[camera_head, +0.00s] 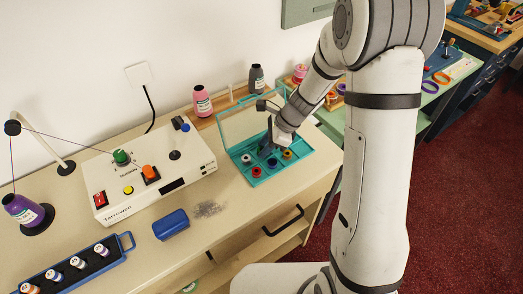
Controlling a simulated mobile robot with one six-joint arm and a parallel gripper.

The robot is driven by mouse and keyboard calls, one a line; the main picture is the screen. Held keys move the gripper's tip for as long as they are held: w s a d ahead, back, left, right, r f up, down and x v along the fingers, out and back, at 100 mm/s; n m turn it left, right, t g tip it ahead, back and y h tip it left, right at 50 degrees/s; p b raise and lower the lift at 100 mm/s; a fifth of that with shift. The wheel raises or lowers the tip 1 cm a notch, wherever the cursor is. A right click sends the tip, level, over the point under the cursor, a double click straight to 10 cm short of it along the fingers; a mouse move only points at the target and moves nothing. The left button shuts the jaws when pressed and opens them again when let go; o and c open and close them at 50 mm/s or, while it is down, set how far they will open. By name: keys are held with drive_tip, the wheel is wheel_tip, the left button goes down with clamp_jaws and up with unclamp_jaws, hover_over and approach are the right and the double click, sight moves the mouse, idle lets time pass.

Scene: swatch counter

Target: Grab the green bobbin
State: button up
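A teal bobbin case (290,172) with a raised clear lid lies open on the counter. I see no clearly green bobbin in the case. A green round piece (121,157) sits on top of the white winding machine (165,186).
The machine has an orange piece (150,173) and a red switch (100,199). A blue box (171,224) and a pile of pins (208,209) lie in front.

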drive_tip(key=shift+a+f, duration=0.1)
drive_tip(key=shift+f, duration=0.1)
drive_tip(key=c, duration=0.6)
drive_tip(key=shift+r, duration=0.15)
